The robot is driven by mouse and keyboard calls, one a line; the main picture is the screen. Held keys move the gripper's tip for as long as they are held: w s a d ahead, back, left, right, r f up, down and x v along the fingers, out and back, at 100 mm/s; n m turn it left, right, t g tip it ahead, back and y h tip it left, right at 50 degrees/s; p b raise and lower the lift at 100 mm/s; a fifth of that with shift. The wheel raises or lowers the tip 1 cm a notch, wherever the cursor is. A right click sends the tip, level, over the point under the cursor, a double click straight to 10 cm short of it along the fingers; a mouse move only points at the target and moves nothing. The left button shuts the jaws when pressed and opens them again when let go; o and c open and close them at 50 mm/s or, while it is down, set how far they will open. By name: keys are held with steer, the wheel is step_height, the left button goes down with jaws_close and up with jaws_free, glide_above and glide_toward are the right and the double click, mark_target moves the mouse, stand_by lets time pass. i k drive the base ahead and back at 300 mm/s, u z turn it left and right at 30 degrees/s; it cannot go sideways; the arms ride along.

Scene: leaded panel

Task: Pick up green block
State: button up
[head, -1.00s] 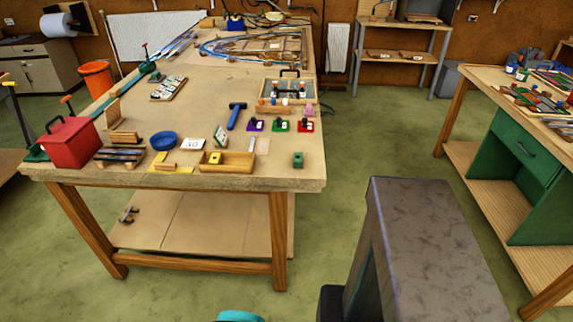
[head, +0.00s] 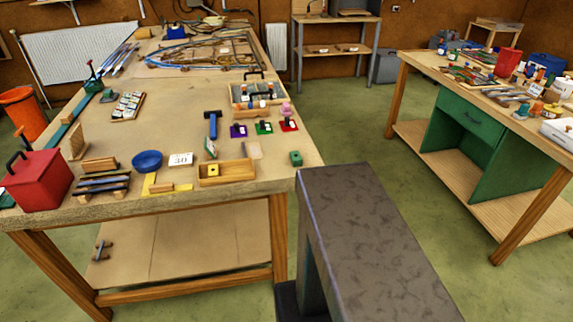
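A small green block (head: 296,158) sits on the wooden workbench (head: 120,210), near its front right corner. It stands apart, to the right of a wooden tray. A flat green square (head: 264,128) with a dark piece on it lies further back, between a purple one and a red one. My gripper is not in view.
A wooden tray with a yellow block (head: 227,173), a blue bowl (head: 147,161), a red box (head: 38,180) and a blue hammer (head: 212,124) are on the bench. A second bench with green drawers (head: 470,118) stands right.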

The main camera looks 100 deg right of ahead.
mark_target(295, 158)
steer(key=i, duration=0.75)
steer(key=u, duration=0.95)
steer(key=k, duration=0.1)
steer(key=z, duration=3.25)
steer(key=i, duration=0.6)
steer(key=u, duration=0.05)
